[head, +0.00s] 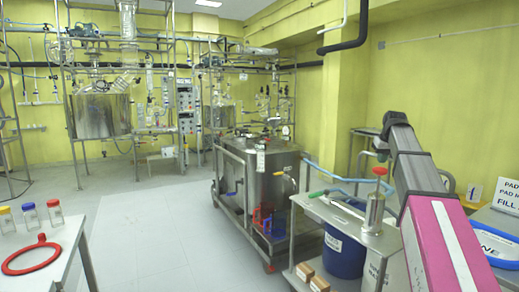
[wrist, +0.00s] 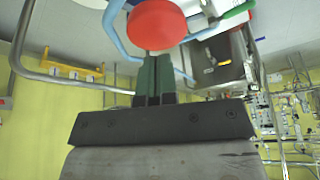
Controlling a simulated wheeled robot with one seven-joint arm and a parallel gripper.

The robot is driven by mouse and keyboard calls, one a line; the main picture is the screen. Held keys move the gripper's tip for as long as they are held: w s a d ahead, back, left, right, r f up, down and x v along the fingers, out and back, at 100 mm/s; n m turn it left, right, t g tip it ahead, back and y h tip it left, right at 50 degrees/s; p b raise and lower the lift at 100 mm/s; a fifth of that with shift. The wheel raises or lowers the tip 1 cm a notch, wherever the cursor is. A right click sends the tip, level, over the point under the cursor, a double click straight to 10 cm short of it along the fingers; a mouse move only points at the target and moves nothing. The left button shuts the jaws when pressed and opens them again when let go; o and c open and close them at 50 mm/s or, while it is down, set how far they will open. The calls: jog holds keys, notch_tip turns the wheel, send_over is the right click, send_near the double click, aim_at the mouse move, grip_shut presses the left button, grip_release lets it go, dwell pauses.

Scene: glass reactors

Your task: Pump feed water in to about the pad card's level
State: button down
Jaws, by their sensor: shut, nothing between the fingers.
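The hand pump has a red knob (head: 380,171) on a thin rod above a steel cylinder (head: 375,210). It stands on the steel top of a cart at the right. The knob also shows large in the wrist view (wrist: 158,25). My gripper (wrist: 154,56) is shut and empty, its green fingertips right at the knob's edge; I cannot tell whether they touch. A blue drum (head: 345,255) stands under the cart top. The steel tank (head: 262,175) stands in a frame behind. The pad card (head: 508,195) is at the right edge, only partly readable. The water level is not visible.
A pale blue hose (head: 335,176) runs from the tank to the cart. A table (head: 75,250) at the left holds a red ring (head: 30,255) and capped bottles (head: 30,215). A blue ring (head: 495,245) lies at the right. The floor (head: 150,225) between is clear.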

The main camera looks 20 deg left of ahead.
dwell(2.7)
jog(key=shift+f, duration=0.1)
jog(key=shift+f, duration=4.25)
jog(key=shift+r, duration=4.35)
jog(key=shift+f, duration=4.25)
jog(key=shift+r, duration=4.3)
